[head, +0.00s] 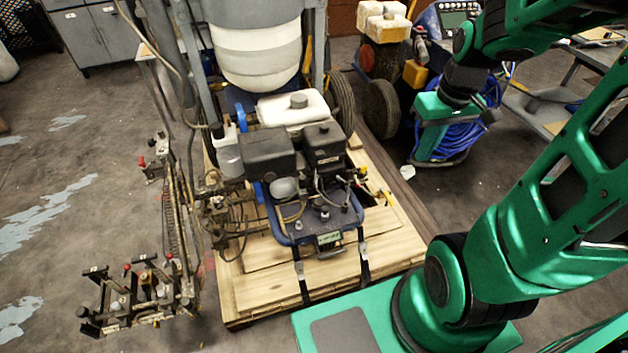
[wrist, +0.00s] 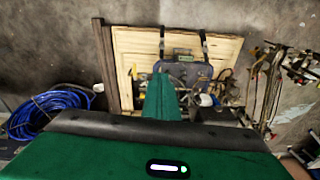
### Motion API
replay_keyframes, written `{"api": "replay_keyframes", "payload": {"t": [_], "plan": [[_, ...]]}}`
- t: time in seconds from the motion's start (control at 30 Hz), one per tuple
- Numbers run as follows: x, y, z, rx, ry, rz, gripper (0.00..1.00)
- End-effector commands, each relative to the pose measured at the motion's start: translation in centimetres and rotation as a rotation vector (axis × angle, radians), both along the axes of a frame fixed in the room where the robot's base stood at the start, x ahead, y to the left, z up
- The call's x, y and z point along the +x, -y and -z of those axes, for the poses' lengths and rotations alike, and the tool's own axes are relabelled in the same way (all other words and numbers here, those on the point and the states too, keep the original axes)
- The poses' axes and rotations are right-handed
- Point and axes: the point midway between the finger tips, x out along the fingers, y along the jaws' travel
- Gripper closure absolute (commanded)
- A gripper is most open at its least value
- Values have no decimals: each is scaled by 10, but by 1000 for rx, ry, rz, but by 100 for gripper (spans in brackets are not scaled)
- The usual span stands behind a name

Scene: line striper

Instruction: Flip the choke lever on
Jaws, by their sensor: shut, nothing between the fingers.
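The line striper's engine (head: 268,152) sits on a blue frame (head: 285,238) on a wooden pallet, with black covers and a white tank (head: 292,108) behind. Small cables and fittings (head: 352,178) show at its right side. The choke lever is too small to pick out for certain. My gripper (head: 427,156) is shut and empty, pointing down to the right of the engine and well apart from it. In the wrist view my gripper's green fingers (wrist: 160,90) are together and cover part of the machine.
The wooden pallet (head: 250,287) has straps over its front edge. A coil of blue hose (head: 462,135) lies behind my gripper, also seen in the wrist view (wrist: 45,112). A second machine with a wheel (head: 381,108) stands behind. Metal brackets (head: 140,295) stand left; the left floor is mostly clear.

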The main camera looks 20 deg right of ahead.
Motion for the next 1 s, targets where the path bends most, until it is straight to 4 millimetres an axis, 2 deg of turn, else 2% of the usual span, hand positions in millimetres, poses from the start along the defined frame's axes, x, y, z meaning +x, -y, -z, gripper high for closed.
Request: {"api": "replay_keyframes", "payload": {"t": [0.03,0.2,0.5,0.7,0.8,1.0], "plan": [[18,-3,13,7,12,-62,100],[78,-22,53,35,96,-272,100],[165,-70,130,105,284,-565,100],[207,-105,180,147,427,-688,100],[221,-118,200,157,490,-722,100],[237,-133,223,167,569,-751,100]]}}
